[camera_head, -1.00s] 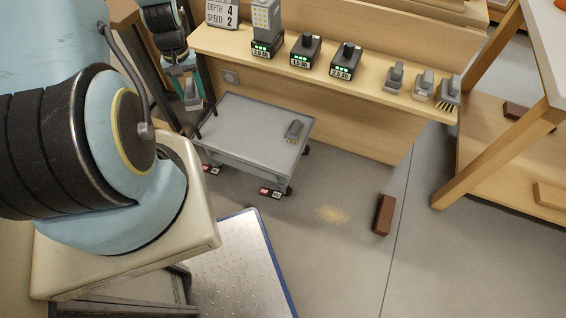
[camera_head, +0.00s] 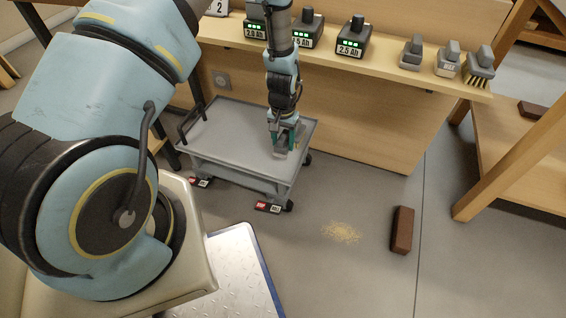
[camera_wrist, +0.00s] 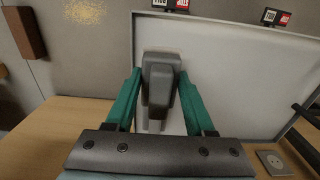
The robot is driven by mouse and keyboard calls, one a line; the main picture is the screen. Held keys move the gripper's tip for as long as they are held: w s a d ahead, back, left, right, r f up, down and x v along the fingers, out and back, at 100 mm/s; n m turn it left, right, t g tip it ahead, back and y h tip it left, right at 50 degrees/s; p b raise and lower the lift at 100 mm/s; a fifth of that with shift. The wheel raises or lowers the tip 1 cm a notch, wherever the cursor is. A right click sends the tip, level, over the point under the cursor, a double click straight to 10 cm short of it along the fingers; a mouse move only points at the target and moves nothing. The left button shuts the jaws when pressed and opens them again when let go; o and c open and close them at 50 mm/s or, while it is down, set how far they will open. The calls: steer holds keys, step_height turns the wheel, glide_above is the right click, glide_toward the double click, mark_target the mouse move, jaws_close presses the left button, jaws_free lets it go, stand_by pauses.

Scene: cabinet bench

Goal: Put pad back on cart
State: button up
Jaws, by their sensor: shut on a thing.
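My gripper (camera_head: 287,140) is at the right part of the grey cart (camera_head: 222,133), with teal fingers pointing down. It is shut on a grey block-shaped thing, which I take as the pad (camera_wrist: 161,75). In the wrist view the two fingers stand on either side of its raised grip. The pad (camera_head: 281,153) is low at the cart top, near its right edge. I cannot tell whether its underside touches the top. The cart's bare top also fills the right of the wrist view (camera_wrist: 240,80).
Battery packs (camera_head: 350,40) and grey tools, one a bristled brush (camera_head: 480,68), stand on the wooden shelf behind the cart. A brown block (camera_head: 402,230) and a patch of yellowish dust (camera_head: 341,232) lie on the floor. The cart's left top is clear.

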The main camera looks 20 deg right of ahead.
mark_target(282, 137)
steer(key=shift+f+b, duration=0.5)
steer(key=shift+f, duration=3.05)
steer(key=shift+f, duration=0.15)
steer(key=o, duration=1.3)
step_height(282, 137, up, 12)
steer(key=shift+r+p, duration=0.25)
steer(key=shift+p, duration=0.8)
